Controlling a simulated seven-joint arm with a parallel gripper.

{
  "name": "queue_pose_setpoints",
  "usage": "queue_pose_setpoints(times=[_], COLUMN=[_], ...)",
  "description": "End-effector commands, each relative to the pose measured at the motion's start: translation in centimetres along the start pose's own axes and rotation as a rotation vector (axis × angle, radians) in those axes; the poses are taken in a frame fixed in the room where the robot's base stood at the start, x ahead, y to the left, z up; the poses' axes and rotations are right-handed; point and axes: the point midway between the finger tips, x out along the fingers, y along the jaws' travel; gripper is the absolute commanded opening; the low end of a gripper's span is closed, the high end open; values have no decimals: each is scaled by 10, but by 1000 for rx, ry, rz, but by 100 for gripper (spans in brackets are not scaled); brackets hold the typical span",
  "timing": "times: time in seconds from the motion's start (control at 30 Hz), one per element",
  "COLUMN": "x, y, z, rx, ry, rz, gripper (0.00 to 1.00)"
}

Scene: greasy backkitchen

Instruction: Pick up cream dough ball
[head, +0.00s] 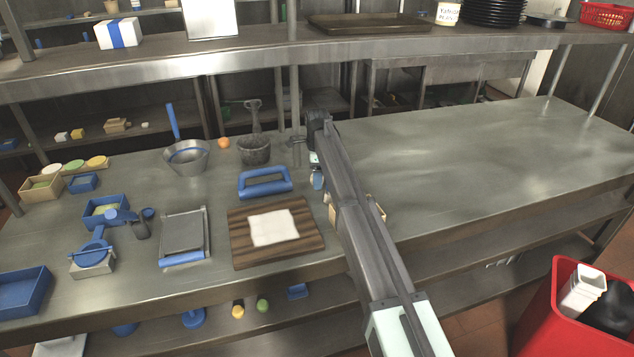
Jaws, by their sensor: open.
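A pale cream round piece (52,169), which looks like the cream dough ball, sits at the far left of the steel counter. It is in a row with a green round piece (74,165) and a yellow one (96,162). My gripper (317,182) is at the end of my arm, over the middle of the counter, far to the right of the cream piece. It is open, small and partly hidden by my arm. I see nothing held in it.
A wooden board (316,247) with a white sheet (273,228), a blue-handled press (265,184), a mortar (254,150) and a pan (187,160) stand between. A partly hidden box (376,208) is beside my arm. The counter's right side is clear. A shelf (250,55) overhangs the back.

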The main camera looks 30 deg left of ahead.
Motion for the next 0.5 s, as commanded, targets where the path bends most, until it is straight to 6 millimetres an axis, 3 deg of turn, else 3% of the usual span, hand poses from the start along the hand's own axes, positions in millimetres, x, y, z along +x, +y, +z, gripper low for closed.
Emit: queue_pose_setpoints(times=[0.17,0.5], x=[0,0], y=[0,0], z=[0,0], rx=[0,0], ry=[0,0], rz=[0,0], gripper=[79,46])
